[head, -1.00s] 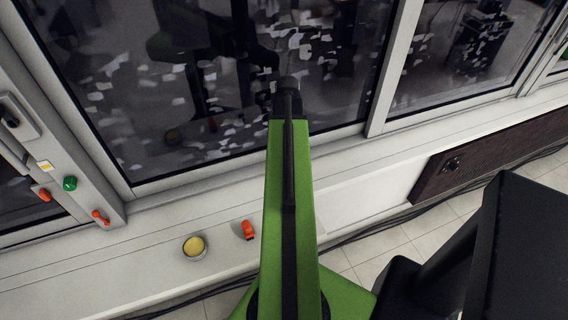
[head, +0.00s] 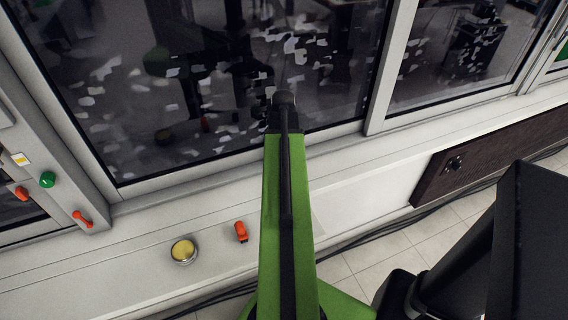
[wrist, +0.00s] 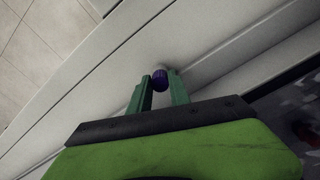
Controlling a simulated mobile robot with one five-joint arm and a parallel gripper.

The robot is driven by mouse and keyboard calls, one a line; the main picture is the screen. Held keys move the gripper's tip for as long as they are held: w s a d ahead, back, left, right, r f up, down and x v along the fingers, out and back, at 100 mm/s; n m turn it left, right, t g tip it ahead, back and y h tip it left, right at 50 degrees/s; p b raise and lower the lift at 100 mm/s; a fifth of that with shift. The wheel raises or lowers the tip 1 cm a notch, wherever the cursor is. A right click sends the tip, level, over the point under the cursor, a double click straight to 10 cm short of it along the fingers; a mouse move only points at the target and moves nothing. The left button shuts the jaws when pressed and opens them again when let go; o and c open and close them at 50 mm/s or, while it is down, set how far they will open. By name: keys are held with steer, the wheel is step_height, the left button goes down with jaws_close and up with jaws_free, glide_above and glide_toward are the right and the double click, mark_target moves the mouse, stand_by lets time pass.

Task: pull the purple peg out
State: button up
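The purple peg (wrist: 159,82) shows in the wrist view as a small rounded knob at the pale sill, with a whitish part just behind it. My gripper (wrist: 160,75) has its two green fingers on either side of the peg, close to it. I cannot tell whether the fingers press on the peg or leave a thin gap. In the head view the peg does not show, and my green arm covers the middle of the sill and hides my gripper.
On the pale sill (head: 120,258) left of my arm are a yellow round button (head: 183,251) and an orange-red piece (head: 241,231). A green knob (head: 47,179) and a red lever (head: 82,219) are on the left frame. Large windows (head: 210,90) stand behind; a brown panel (head: 470,160) is at right.

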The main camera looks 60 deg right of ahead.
jaws_close()
steer(key=shift+r+p, duration=0.3)
step_height(320, 180, up, 6)
steer(key=p, duration=0.6)
steer(key=shift+r, duration=0.2)
steer(key=shift+f, duration=0.1)
